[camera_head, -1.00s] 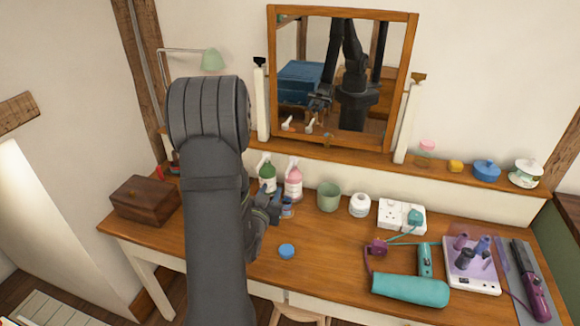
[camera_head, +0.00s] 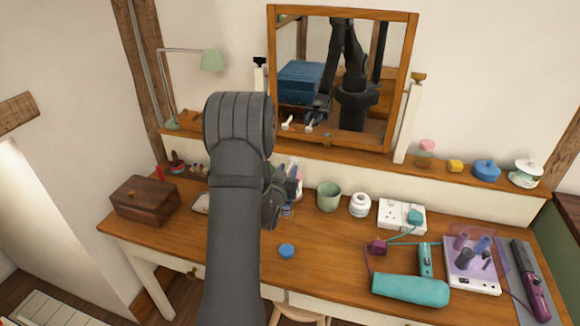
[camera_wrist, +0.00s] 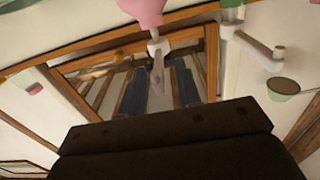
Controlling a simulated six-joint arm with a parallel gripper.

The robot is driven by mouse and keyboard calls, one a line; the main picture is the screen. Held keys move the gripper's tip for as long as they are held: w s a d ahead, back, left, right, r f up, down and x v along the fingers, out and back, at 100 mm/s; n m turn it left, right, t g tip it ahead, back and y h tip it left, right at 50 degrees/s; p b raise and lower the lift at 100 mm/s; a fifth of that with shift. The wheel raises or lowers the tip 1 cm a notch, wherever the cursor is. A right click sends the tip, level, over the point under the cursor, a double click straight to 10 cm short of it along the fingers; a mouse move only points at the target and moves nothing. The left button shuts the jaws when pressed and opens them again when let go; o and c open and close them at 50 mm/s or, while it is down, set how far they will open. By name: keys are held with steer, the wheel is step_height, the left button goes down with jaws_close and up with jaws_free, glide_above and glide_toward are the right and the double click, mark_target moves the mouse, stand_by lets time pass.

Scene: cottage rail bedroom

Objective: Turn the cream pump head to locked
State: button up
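Two pale pump heads show in the wrist view. One (camera_wrist: 158,52) is on a pink bottle (camera_wrist: 141,10) at top centre; the other (camera_wrist: 252,44) is to its right, over a sliver of green. I cannot tell which is the cream one. In the head view the pink bottle (camera_head: 298,178) shows partly beside my arm, and the green one is hidden. My gripper (camera_head: 274,200) is dark and close in front of the bottles. In the wrist view its dark body (camera_wrist: 175,145) fills the bottom, below both pump heads. Its fingertips are hidden, and contact cannot be seen.
A small blue lid (camera_head: 287,251) lies on the desk (camera_head: 325,265). A green cup (camera_head: 329,196) and white jar (camera_head: 360,205) stand right of the bottles. A wooden box (camera_head: 145,200) is at left. The mirror (camera_head: 411,60) rises behind. A teal hair dryer (camera_head: 410,289) lies at right.

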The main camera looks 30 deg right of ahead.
mark_target(292, 161)
steer(key=shift+x, duration=1.55)
